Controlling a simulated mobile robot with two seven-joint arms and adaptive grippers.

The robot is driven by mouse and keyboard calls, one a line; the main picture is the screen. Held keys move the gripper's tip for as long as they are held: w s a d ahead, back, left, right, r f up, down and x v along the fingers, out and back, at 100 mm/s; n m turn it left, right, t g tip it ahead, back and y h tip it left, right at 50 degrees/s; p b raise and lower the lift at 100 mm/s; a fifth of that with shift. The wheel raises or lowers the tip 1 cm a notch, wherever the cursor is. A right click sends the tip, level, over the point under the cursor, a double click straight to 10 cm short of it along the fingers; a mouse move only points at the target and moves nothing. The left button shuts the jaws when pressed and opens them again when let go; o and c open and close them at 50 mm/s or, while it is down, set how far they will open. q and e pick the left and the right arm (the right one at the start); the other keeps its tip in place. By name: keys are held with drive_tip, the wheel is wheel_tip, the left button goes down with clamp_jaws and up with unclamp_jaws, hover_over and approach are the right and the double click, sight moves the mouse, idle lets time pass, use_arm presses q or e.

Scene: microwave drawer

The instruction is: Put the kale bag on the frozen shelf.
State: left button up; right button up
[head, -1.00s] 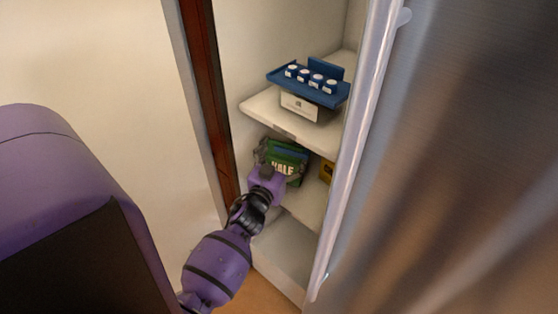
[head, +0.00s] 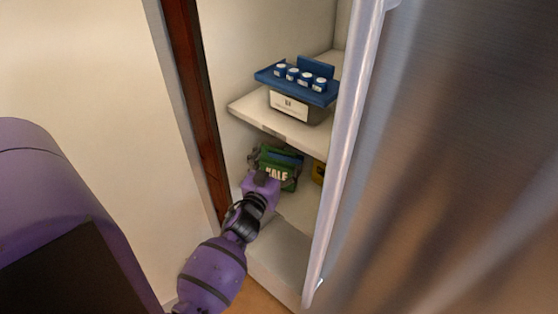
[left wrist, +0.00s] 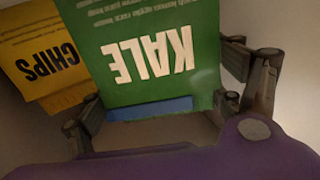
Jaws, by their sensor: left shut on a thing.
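The green kale bag (head: 278,175) is in the fridge compartment, at the level of the lower shelf. It shows large in the left wrist view (left wrist: 150,60), with its white KALE lettering upside down. My left gripper (head: 262,172) is shut on the kale bag, with fingers (left wrist: 160,105) at both sides of it. I cannot tell whether the bag touches the shelf. The lower shelf (head: 295,205) shows under and right of the bag. My right gripper is not in view.
A yellow chips bag (left wrist: 42,58) is beside the kale bag, partly hidden by it. The upper shelf (head: 250,113) holds a white box (head: 290,106) under a blue tray with several white-topped items (head: 322,96). The steel door (head: 450,160) and its handle (head: 345,150) stand close on the right.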

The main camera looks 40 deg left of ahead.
use_arm(q)
drive_tip(key=shift+f, duration=0.2)
drive_tip(key=o, duration=1.4)
drive_tip(key=shift+f, duration=0.2)
drive_tip(key=shift+s, duration=0.1)
drive_tip(key=v, duration=1.2)
